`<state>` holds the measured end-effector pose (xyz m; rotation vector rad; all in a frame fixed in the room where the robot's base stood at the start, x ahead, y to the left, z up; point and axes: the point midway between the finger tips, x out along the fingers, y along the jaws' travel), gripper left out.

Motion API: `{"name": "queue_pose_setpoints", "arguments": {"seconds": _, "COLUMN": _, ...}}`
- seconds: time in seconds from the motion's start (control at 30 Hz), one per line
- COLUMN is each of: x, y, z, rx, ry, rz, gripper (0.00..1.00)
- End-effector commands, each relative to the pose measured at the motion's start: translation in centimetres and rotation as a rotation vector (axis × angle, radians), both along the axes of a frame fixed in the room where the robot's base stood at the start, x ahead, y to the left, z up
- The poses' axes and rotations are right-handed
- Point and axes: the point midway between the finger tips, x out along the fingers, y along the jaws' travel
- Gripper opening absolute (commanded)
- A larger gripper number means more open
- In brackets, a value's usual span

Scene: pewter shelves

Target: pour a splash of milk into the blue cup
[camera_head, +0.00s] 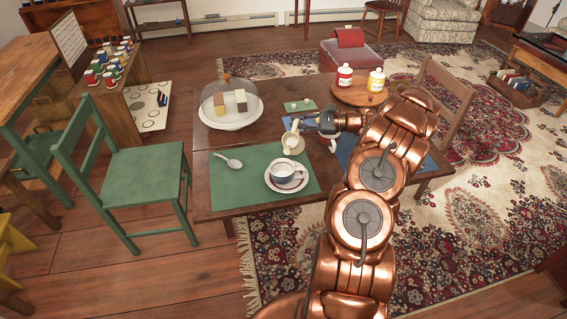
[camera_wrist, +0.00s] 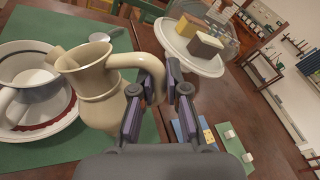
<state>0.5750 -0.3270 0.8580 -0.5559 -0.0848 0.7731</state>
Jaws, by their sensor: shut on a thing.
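A cream jug (camera_head: 292,144) is by the far edge of the green place mat (camera_head: 235,183). In the wrist view the jug (camera_wrist: 100,88) shows its spout toward the left and its handle toward me. My gripper (camera_head: 303,123) is shut on the jug's handle; its fingers also show in the wrist view (camera_wrist: 158,82). I cannot tell whether the jug's base touches the table, and its contents are hidden. A white cup with a blue band (camera_head: 285,170) stands on a saucer (camera_head: 288,187) on the mat, nearer the camera than the jug. The cup (camera_wrist: 32,68) is left of the jug in the wrist view.
A spoon (camera_head: 228,162) lies on the mat's left. A glass-domed stand (camera_head: 231,124) is behind it. A round wooden board (camera_head: 353,97) holds two jars. A blue mat (camera_head: 345,143) lies right, partly behind my arm. Chairs flank the table.

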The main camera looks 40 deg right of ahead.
Motion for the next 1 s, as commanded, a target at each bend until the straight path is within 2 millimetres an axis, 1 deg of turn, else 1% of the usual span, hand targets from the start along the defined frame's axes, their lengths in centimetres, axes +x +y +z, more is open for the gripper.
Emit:
{"name": "queue_pose_setpoints", "arguments": {"seconds": 0.27, "x": 0.6, "y": -0.8, "z": 0.0, "rx": 0.056, "ry": 0.041, "rz": -0.002, "gripper": 0.0}}
{"name": "queue_pose_setpoints", "arguments": {"seconds": 0.8, "x": 1.7, "y": -2.4, "z": -1.1, "rx": 0.194, "ry": 0.133, "rz": -0.004, "gripper": 0.0}}
{"name": "queue_pose_setpoints", "arguments": {"seconds": 1.0, "x": 2.1, "y": -3.1, "z": -1.2, "rx": 0.262, "ry": 0.176, "rz": -0.002, "gripper": 0.0}}
